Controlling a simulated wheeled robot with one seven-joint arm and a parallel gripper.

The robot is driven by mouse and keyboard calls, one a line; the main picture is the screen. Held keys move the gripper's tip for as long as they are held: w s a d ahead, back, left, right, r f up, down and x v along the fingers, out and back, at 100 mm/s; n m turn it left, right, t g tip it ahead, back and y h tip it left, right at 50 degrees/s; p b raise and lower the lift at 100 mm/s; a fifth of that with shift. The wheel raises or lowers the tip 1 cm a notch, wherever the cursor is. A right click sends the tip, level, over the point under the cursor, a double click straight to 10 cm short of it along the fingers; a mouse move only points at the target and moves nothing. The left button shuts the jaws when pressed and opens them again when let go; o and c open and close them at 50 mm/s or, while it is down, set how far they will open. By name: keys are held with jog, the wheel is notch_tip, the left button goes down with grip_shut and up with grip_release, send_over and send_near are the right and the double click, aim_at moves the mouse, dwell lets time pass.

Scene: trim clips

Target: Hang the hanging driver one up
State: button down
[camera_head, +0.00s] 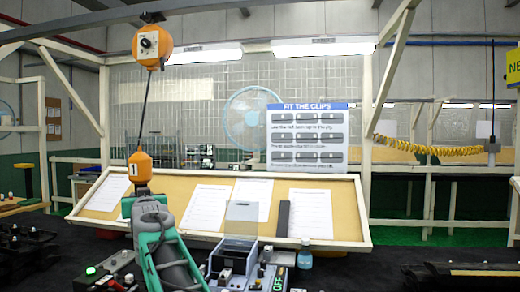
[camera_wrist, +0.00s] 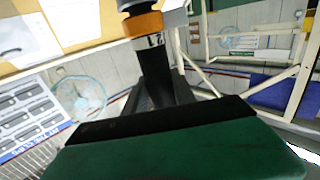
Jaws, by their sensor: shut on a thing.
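The hanging driver (camera_head: 139,167), orange with a "1" label, is upright below an orange balancer (camera_head: 152,47). A dark line (camera_head: 146,100) runs between them, leaning slightly. My gripper (camera_head: 143,200) is at the driver's lower end and shut on it. In the wrist view, a dark shaft with an orange collar (camera_wrist: 145,23) shows beyond a large green and black part of my gripper. That part hides the exact grip and the rest of the driver.
A slanted board (camera_head: 265,203) with paper sheets lies behind. A clip sign (camera_head: 308,137) stands above it. A grey box (camera_head: 233,255), a small bottle (camera_head: 305,254) and small parts crowd the dark bench front. A wooden frame post (camera_head: 104,115) stands left of the driver.

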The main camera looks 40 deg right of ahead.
aim_at(141, 177)
notch_tip(141, 177, up, 6)
jog(key=p, duration=0.3)
jog(key=s+d+r+b, duration=0.1)
jog(key=s+d+b, duration=0.1)
jog(key=s+d, duration=2.1)
jog(key=d, duration=0.3)
jog(key=shift+s+d+r, duration=0.2)
jog(key=shift+s+r, duration=0.05)
jog(key=shift+s, duration=0.1)
jog(key=c, duration=0.9)
grip_release()
jog(key=shift+c, duration=0.2)
jog(key=shift+o, duration=0.6)
jog(key=shift+f, duration=0.1)
jog(key=o, duration=0.8)
